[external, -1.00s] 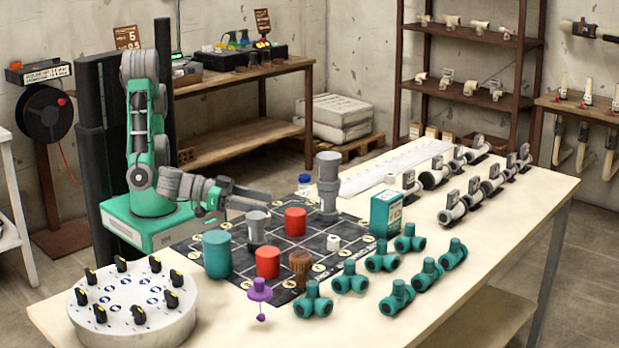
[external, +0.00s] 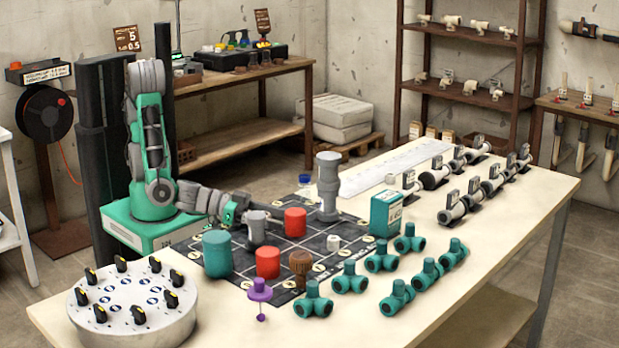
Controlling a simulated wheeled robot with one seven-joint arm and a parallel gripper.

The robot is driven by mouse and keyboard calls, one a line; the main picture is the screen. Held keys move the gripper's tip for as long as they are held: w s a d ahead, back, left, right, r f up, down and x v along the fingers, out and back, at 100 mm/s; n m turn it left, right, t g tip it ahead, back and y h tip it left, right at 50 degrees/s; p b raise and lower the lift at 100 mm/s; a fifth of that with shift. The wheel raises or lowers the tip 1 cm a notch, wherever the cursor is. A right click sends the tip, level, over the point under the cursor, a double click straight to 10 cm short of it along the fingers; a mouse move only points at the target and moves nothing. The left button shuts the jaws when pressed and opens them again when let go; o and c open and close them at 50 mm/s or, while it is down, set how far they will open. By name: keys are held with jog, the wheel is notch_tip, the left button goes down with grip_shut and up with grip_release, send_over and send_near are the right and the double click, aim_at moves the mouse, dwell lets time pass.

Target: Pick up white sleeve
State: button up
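The white sleeve (external: 333,242) is a small, short white cylinder standing on the dark gridded mat (external: 330,262), right of the middle. My gripper (external: 268,214) is low over the left part of the mat, pointing right, well to the left of the sleeve. A grey fitting (external: 256,228) and a red cylinder (external: 295,222) stand close to it and partly hide its fingers. I cannot tell whether it is open or shut, or whether it touches the grey fitting. Nothing covers the sleeve.
A tall grey fitting (external: 328,187) stands behind the sleeve. A second red cylinder (external: 267,262), a teal cylinder (external: 217,254) and a brown piece (external: 300,268) stand at the front left. A teal box (external: 386,214) and several teal tees (external: 382,257) lie to the right.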

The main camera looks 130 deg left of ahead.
grip_shut()
dwell(0.3)
jog(key=shift+r, duration=0.1)
